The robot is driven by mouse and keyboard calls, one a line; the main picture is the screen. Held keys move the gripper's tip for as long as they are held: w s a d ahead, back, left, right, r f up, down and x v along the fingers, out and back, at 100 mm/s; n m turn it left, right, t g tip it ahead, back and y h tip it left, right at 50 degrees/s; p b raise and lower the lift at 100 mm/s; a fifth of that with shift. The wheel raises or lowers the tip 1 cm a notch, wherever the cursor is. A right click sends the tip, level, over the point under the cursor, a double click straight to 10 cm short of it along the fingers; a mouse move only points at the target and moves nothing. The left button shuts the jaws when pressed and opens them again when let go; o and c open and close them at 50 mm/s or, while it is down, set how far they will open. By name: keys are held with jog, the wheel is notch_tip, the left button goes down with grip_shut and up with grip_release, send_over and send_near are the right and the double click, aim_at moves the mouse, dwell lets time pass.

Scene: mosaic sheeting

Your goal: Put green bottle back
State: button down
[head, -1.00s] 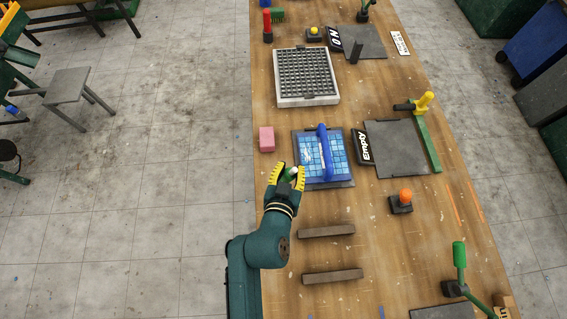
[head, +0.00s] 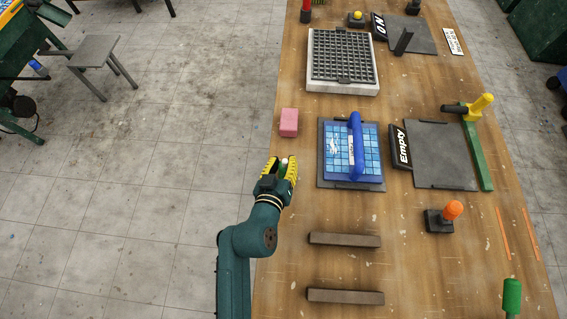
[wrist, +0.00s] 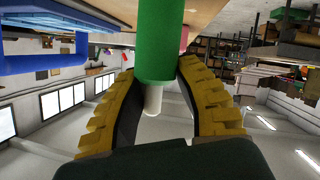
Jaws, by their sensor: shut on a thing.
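The green bottle (wrist: 157,40) is between the yellow ridged fingers of my gripper (wrist: 155,105) in the wrist view, with its white tip toward the palm. In the head view only a small green and white part of the bottle (head: 284,162) shows between the fingers of my gripper (head: 281,168). The gripper is shut on it at the left edge of the wooden table (head: 290,215), left of the blue tile sheet. Whether the bottle touches the table cannot be told.
A pink block (head: 289,122) sits just beyond my gripper. Two dark bars (head: 345,240) lie nearer. A grey plate (head: 440,155) with an "Empty" sign and an orange-knobbed lever (head: 453,210) stand right.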

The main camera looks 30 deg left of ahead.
jog(key=shift+f, duration=0.1)
jog(key=shift+f, duration=0.2)
jog(key=c, duration=0.8)
grip_release()
jog(key=shift+r, duration=0.1)
jog(key=shift+r, duration=0.1)
